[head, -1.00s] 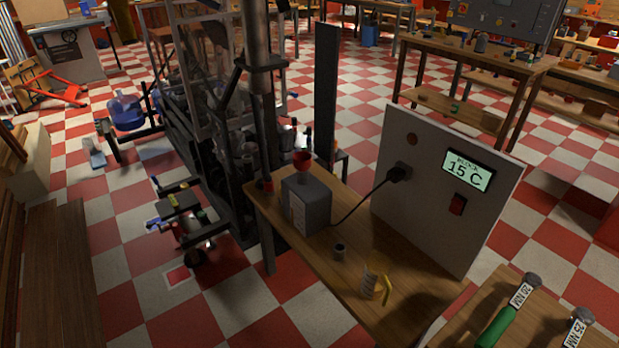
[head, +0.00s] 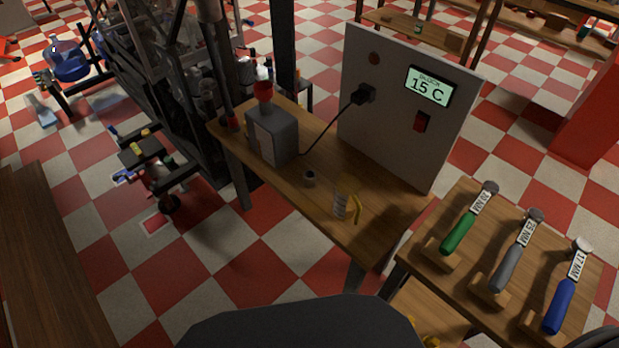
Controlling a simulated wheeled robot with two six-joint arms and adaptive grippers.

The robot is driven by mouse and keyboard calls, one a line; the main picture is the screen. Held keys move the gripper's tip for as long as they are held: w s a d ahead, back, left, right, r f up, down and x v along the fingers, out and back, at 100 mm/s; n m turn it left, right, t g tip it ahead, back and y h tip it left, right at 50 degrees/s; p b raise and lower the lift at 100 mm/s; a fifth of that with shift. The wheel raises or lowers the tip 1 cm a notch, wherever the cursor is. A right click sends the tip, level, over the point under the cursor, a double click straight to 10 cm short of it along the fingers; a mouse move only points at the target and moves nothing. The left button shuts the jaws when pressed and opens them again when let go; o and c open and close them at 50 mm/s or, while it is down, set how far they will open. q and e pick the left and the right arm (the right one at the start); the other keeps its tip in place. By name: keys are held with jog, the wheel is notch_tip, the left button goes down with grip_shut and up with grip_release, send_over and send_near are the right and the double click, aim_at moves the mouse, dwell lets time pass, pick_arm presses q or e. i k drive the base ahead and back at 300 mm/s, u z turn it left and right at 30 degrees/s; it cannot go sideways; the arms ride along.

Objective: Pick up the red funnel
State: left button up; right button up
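The red funnel (head: 263,91) sits upright on top of a grey box-shaped block (head: 272,137) in the head view. The block stands near the far left end of a narrow wooden bench. The funnel is small, and its lower part is hard to make out where it meets the block. Neither of my grippers is in view, and nothing is seen touching the funnel.
A panel (head: 400,105) reading 15 C stands on the bench (head: 292,187), with a cable to the block. A small cup, a clear beaker and a yellow item lie nearer. Wrenches with green, grey and blue handles lie on another table (head: 470,264). Dark machinery stands left.

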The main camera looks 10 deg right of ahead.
aim_at(263, 90)
jog(key=z, duration=0.05)
jog(key=k, duration=0.6)
jog(key=u, duration=0.5)
jog(key=i, duration=1.65)
jog(key=z, duration=0.9)
